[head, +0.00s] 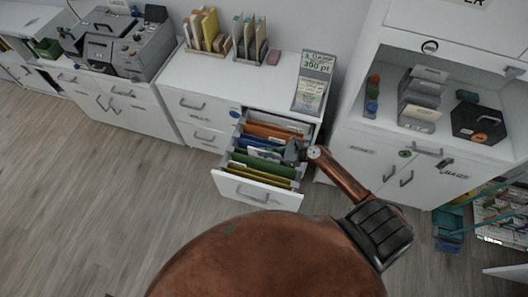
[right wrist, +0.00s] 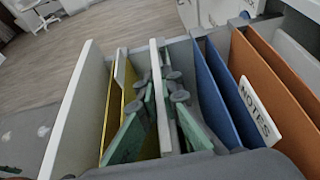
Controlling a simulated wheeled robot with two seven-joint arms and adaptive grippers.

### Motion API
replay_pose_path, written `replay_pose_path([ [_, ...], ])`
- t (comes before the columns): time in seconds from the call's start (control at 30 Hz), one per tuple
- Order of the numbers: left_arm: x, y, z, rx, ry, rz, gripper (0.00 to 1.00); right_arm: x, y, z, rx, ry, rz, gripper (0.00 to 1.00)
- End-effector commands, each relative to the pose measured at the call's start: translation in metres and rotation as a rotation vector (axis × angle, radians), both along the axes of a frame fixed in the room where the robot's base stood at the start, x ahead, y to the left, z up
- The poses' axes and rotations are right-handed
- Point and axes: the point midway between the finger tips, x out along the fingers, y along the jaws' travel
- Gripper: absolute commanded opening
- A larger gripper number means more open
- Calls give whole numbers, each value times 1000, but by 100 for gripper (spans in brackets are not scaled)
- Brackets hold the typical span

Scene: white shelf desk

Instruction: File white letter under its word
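The white letter (right wrist: 160,110) shows in the right wrist view as a thin upright white sheet, seen nearly edge-on. My right gripper (right wrist: 158,90) has its grey fingers on both sides of it and appears shut on it. The letter stands down between two panels of the green folder (right wrist: 194,132) in the open drawer. Its lower part is hidden. In the head view my right gripper (head: 292,152) reaches into the right side of the drawer (head: 255,190). A blue folder (right wrist: 215,90) and an orange folder (right wrist: 275,85) with a "NOTES" label (right wrist: 259,112) stand beside it. My left gripper is not in view.
A yellow folder (right wrist: 112,95) stands near the drawer's front wall (right wrist: 72,115). A shelf cabinet (head: 365,140) stands close on the right. The floor in front is clear.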

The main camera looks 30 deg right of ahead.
Motion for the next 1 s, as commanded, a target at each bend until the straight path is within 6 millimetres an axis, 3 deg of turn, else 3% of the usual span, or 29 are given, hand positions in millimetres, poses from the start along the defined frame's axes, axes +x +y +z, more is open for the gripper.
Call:
replay_pose_path([
  [0.13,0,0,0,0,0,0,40,0,0,0,0,0,0,0],
  [0.17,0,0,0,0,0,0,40,0,0,0,0,0,0,7],
  [0.43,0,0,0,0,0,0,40,0,0,0,0,0,0,25],
  [0.77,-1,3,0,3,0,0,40,-2,-2,1,-1,1,-1,25],
  [1.0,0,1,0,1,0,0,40,-29,-25,14,-3,2,-2,25],
])
